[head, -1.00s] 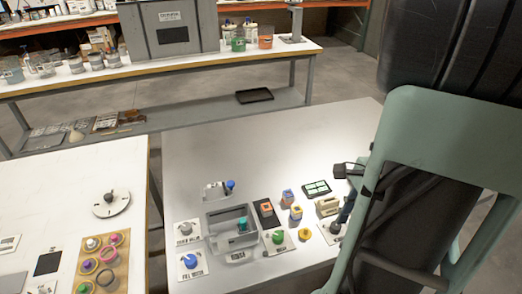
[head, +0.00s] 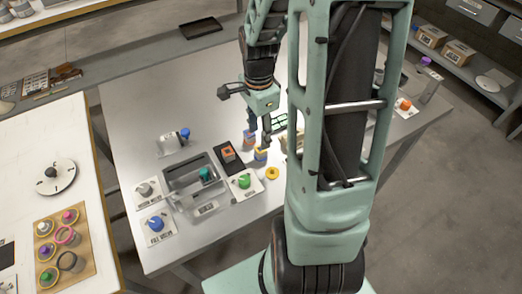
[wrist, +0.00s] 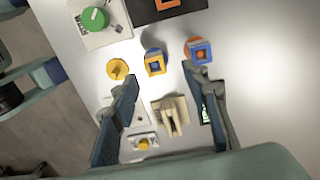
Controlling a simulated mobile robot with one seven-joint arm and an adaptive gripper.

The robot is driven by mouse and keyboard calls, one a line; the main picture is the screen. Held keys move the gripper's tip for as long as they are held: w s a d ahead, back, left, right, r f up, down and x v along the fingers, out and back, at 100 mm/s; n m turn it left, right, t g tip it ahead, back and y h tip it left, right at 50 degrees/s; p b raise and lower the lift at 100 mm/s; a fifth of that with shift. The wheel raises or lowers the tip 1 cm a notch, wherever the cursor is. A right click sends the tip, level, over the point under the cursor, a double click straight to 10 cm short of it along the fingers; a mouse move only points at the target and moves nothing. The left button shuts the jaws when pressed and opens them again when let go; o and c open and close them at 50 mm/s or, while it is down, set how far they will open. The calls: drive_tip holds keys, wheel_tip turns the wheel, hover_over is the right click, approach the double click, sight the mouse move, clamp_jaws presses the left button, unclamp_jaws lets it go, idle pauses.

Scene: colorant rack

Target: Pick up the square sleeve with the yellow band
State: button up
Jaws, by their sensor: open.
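The square sleeve with the yellow band (wrist: 154,62) stands upright on the white table, with a blue square inside its yellow top. In the head view it (head: 261,155) is partly hidden by my gripper. A similar square sleeve with blue and orange (wrist: 199,50) stands beside it; it also shows in the head view (head: 249,140). My gripper (wrist: 160,75) is open and empty, pointing down over the table. In the wrist view the yellow-banded sleeve appears just past the fingertips, between their lines, and not visibly touched.
A yellow ring (wrist: 118,69) lies left of the sleeve in the wrist view. A beige block (wrist: 171,115) stands between the fingers' images. A green knob (head: 244,181), a grey bin (head: 180,201) and a dark plate with an orange square (head: 228,153) are close by.

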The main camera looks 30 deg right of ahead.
sight(260, 150)
drive_tip(key=f, duration=0.6)
drive_tip(key=shift+s+f, duration=0.3)
drive_tip(key=shift+s, duration=0.1)
drive_tip(key=c, duration=0.9)
